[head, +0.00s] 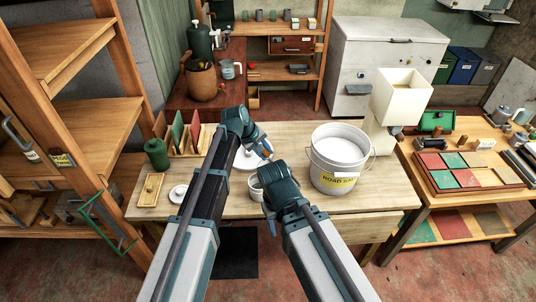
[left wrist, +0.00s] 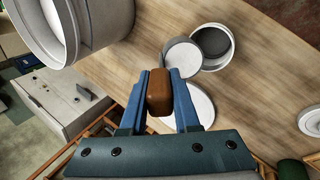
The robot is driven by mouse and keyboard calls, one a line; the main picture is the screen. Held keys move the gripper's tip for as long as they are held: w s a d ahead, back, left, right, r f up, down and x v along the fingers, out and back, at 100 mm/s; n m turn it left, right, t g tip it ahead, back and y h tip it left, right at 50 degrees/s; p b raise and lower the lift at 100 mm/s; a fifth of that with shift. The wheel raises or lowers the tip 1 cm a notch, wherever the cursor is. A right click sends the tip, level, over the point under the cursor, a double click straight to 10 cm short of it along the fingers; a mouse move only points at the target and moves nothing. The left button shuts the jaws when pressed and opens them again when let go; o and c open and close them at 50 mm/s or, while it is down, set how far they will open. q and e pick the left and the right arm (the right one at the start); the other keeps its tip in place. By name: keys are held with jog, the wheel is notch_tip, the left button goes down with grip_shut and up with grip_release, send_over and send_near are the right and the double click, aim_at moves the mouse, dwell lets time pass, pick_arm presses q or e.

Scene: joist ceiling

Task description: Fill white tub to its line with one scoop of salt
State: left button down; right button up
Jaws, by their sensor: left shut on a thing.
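The salt bucket (head: 338,160), labelled "ROAD SALT", stands on the table full of white salt; its side shows in the left wrist view (left wrist: 95,35). The tub (head: 255,188) is partly hidden behind my right arm. In the left wrist view the tub (left wrist: 212,45) has a dark inside. My left gripper (head: 265,150), also in the left wrist view (left wrist: 160,95), is shut on a brown handle (left wrist: 160,88). Ahead of it a grey scoop cup (left wrist: 182,60) with a white face overlaps the tub's rim; contact is unclear. My right gripper (head: 271,228) points down before the table; its jaws are unclear.
A white plate (head: 246,160) lies under my left gripper. A small white dish (head: 178,193), a wooden tray (head: 151,189) and a green jar (head: 157,154) are at the left. A cream hopper-like stand (head: 402,97) rises behind the bucket. The table's front right (head: 390,197) is bare.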

pick_arm(q)
jog(key=shift+s+a+f+h+b, duration=0.15)
jog(key=shift+s+a+h+b, duration=0.2)
jog(key=shift+h+b, duration=0.25)
jog(key=shift+s+a+t+b, duration=0.2)
jog(key=shift+t+b, duration=0.1)
jog(key=shift+t, duration=0.1)
jog(key=shift+w+a+r+h, duration=0.1)
jog(key=shift+r+h, duration=0.15)
jog(key=shift+h, duration=0.05)
jog(key=shift+r, duration=0.1)
jog(key=a+f+h+b, duration=0.1)
jog(key=b, duration=0.1)
jog(key=shift+s+t+b, duration=0.35)
jog(key=shift+t, duration=0.05)
jog(key=shift+a+h, duration=0.1)
jog(key=shift+h, duration=0.2)
jog(key=shift+r, duration=0.25)
